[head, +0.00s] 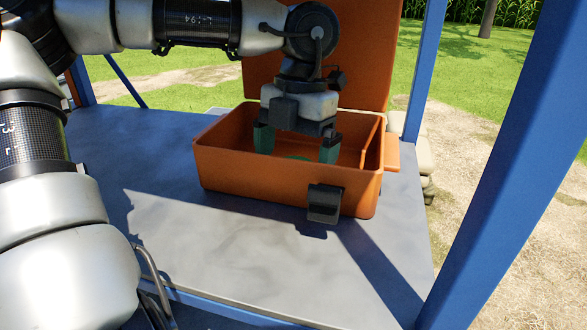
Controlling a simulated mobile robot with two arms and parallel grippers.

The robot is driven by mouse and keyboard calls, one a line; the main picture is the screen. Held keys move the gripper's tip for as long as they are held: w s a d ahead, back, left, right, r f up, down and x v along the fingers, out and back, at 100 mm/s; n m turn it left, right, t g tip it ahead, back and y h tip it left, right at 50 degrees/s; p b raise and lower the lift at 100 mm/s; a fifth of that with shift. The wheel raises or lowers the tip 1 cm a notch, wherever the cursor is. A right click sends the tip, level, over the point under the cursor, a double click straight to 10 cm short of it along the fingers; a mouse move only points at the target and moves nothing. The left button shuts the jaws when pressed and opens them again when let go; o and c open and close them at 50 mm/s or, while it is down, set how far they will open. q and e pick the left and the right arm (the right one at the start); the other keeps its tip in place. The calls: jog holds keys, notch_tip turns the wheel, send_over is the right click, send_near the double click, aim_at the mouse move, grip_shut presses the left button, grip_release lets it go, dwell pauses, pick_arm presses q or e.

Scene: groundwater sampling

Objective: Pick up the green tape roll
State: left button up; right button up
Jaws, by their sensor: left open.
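My left gripper (296,153) reaches down into the case from above. I cannot tell how far above the roll the fingertips are. The right gripper is not in view.
The orange case (260,181) stands on a grey table (240,245), its lid (365,75) raised at the back and a black latch (323,203) on its front. Blue posts (505,170) rise at the right. The table front is clear.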

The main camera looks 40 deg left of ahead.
pick_arm(q)
jog(key=shift+s+f, duration=0.15)
jog(key=shift+f, duration=0.55)
jog(key=shift+s+f, duration=0.1)
jog(key=shift+f, duration=0.55)
jog(key=c, duration=1)
